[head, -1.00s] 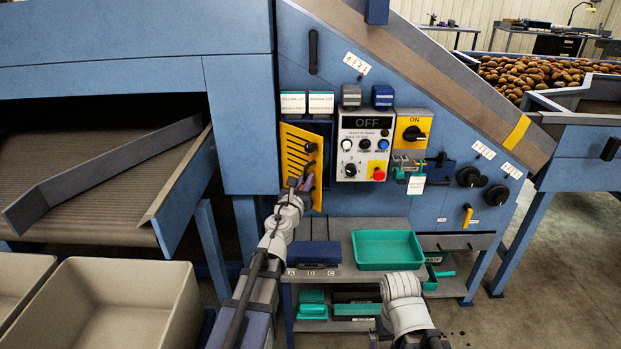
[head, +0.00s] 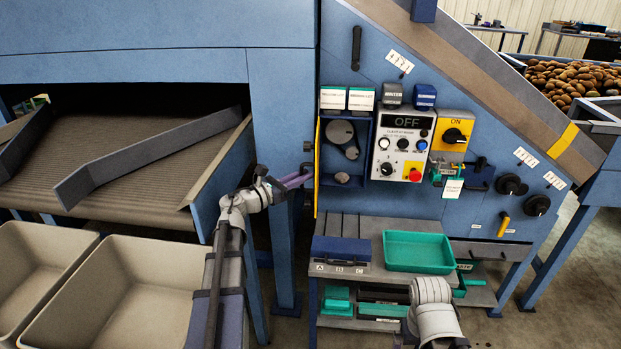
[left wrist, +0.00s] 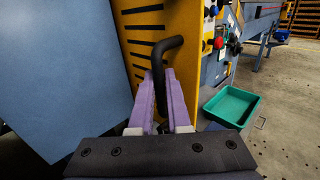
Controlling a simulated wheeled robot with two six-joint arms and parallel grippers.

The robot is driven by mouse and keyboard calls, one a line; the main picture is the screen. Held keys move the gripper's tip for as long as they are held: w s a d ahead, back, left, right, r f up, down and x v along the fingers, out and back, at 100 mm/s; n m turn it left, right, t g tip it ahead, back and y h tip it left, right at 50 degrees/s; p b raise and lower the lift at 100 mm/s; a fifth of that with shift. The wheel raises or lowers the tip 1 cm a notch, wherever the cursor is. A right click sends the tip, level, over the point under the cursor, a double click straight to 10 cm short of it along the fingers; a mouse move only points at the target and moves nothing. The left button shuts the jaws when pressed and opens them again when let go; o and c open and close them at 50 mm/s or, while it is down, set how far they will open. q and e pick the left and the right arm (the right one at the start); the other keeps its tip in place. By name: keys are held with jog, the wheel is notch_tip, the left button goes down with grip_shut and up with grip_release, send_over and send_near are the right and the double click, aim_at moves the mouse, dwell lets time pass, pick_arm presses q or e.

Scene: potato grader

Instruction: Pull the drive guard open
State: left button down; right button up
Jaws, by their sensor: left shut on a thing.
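The drive guard (head: 317,165) is a yellow slotted panel, seen almost edge-on in the head view, swung out from the blue machine face. In the left wrist view its yellow face (left wrist: 142,22) with black slots fills the upper middle. Its bent black handle (left wrist: 160,58) lies between the purple fingers of my left gripper (left wrist: 163,100), which is shut on it. In the head view my left gripper (head: 297,180) is left of the guard. The uncovered recess shows grey pulleys (head: 341,132). Only part of my right arm shows; its gripper is out of view.
Right of the recess is the control panel (head: 402,144) reading OFF, with a yellow ON switch box (head: 453,135). Below are a shelf with a green tray (head: 418,251) and a blue box (head: 340,250). Beige bins (head: 145,280) stand at lower left.

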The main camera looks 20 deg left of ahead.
pick_arm(q)
jog(key=shift+a, duration=0.6)
jog(key=c, duration=0.9)
grip_release()
